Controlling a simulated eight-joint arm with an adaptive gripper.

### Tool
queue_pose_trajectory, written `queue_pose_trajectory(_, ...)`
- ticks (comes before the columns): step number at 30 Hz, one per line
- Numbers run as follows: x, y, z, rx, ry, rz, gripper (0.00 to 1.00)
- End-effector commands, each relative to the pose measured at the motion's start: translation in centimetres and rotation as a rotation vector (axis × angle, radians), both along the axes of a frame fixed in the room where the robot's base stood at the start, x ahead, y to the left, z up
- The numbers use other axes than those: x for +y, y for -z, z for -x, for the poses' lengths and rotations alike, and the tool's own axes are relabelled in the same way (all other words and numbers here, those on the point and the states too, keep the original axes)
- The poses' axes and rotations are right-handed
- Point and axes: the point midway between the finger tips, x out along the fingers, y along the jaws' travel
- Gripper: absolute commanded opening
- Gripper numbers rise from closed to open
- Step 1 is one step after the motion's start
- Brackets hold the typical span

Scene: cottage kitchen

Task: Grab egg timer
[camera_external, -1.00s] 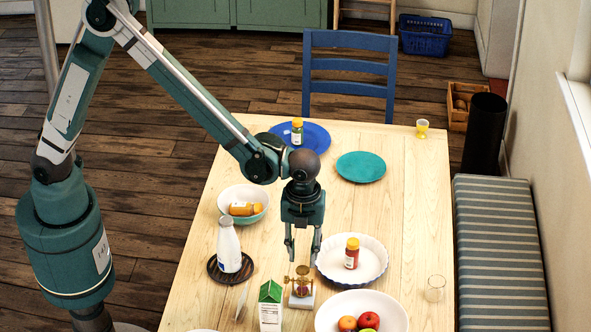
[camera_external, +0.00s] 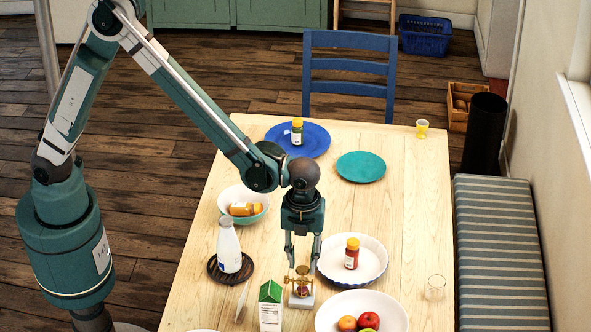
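The egg timer (camera_external: 303,283) is a small brass-coloured piece with a reddish-purple middle. It stands on a small white block (camera_external: 302,299) near the front of the wooden table. My gripper (camera_external: 302,267) points down right above the egg timer, its fingertips close to the timer's top. The two fingers are apart, with a gap between them. I cannot tell from this view whether the fingertips touch the timer.
A green-and-white carton (camera_external: 270,308) stands just left of the timer, and a white bottle (camera_external: 228,247) on a dark trivet farther left. A white fluted dish (camera_external: 375,263) with a red jar and a fruit bowl (camera_external: 385,300) lie close on the right.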

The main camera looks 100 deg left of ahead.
Motion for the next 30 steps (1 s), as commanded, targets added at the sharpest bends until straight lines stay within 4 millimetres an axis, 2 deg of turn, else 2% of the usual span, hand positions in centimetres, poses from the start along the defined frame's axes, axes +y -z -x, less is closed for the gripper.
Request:
queue_pose_trajectory(18,0.0,4.9,-0.1,0.000,0.000,0.000,0.27)
queue_pose_trajectory(30,0.0,5.1,-0.1,0.000,0.000,0.000,0.27)
